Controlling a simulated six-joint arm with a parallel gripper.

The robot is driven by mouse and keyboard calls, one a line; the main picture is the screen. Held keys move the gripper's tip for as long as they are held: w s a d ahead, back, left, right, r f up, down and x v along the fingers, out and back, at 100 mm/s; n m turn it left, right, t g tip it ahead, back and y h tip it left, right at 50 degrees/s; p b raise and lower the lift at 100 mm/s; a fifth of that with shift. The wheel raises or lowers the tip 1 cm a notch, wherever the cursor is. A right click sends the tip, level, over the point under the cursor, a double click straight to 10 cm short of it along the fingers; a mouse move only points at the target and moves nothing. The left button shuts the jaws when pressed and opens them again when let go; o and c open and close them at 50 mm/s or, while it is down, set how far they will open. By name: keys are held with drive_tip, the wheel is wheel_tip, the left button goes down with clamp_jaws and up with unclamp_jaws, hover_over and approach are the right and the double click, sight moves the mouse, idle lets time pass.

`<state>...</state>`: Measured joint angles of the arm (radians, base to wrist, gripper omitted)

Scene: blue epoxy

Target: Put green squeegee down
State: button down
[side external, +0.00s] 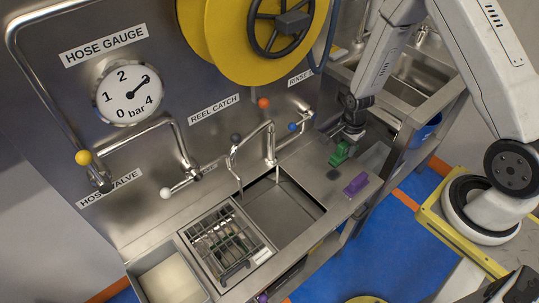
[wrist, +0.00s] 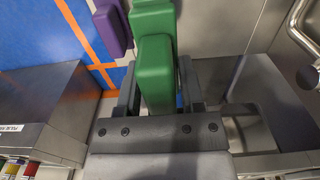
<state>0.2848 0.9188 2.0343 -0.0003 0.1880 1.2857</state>
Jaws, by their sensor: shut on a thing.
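The green squeegee (side external: 340,153) is between the jaws of my gripper (side external: 347,136), over the steel counter right of the sink. In the wrist view its green body (wrist: 155,75) fills the space between the two dark fingers of my gripper (wrist: 158,95), which are shut on it. A second green part shows behind its near block. The squeegee is low over the counter; I cannot tell whether it touches it. Its underside is hidden.
A purple squeegee (side external: 356,184) lies on the counter close by; it also shows in the wrist view (wrist: 112,27). The sink (side external: 285,208) with a faucet (side external: 270,145) and a wire rack (side external: 226,243) are to the left. A dark patch (side external: 333,175) marks the counter.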

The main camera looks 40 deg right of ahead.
drive_tip(key=w+f, duration=0.2)
drive_tip(key=w, duration=0.1)
drive_tip(key=w+f, duration=0.2)
drive_tip(key=w, duration=0.2)
drive_tip(key=w+f, duration=0.2)
drive_tip(key=w, duration=0.1)
drive_tip(key=shift+w+d+f, duration=0.15)
drive_tip(key=shift+w+d, duration=0.05)
drive_tip(key=shift+w, duration=0.1)
drive_tip(key=shift+w+d+f, duration=0.1)
drive_tip(key=shift+w+f, duration=0.3)
drive_tip(key=shift+f, duration=0.05)
idle(0.4)
drive_tip(key=shift+w+f, duration=0.1)
drive_tip(key=shift+w+f, duration=0.1)
drive_tip(key=shift+f, duration=1.55)
drive_tip(key=shift+f, duration=0.1)
